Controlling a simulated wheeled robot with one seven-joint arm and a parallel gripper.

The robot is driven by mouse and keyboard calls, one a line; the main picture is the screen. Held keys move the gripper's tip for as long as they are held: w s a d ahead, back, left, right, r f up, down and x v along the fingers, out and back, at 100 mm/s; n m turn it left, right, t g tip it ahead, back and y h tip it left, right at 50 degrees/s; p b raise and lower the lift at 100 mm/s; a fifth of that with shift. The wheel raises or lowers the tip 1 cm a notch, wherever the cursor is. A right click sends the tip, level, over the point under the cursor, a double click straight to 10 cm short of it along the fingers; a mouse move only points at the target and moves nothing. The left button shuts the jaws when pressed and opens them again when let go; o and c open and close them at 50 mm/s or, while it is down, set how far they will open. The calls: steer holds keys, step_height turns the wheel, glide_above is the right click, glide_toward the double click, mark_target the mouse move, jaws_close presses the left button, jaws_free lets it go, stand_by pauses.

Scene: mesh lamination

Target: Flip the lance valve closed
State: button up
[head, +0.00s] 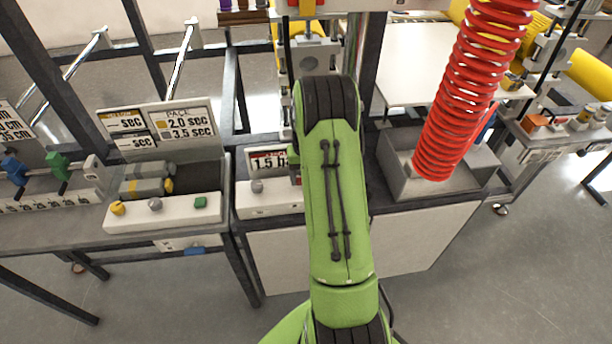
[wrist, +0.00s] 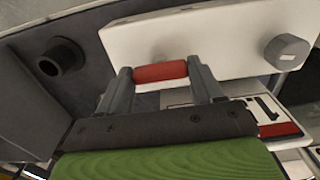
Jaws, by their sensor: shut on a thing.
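A red rounded handle (wrist: 160,72), which looks like the lance valve, sits at the front of a white control box (wrist: 225,40) in the wrist view. My gripper (wrist: 160,70) has one finger at each end of it and is shut on it. The handle lies roughly level across the picture. How it joins the box is hidden. The same white box (head: 262,205) shows in the head view, left of my green arm.
A grey knob (wrist: 287,52) is on the same box, right of the handle. A "1.5" sign (head: 268,160) stands behind the box. A red coiled hose (head: 470,85) hangs over a grey open bin (head: 400,185) at right. A second control box (head: 165,212) is further left.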

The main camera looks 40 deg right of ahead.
stand_by(0.4)
steer(key=o, duration=1.1)
steer(key=shift+c, duration=0.2)
steer(key=shift+r, duration=0.15)
step_height(320, 180, up, 16)
steer(key=p, duration=0.1)
steer(key=shift+f+p, duration=0.25)
steer(key=shift+p, duration=0.05)
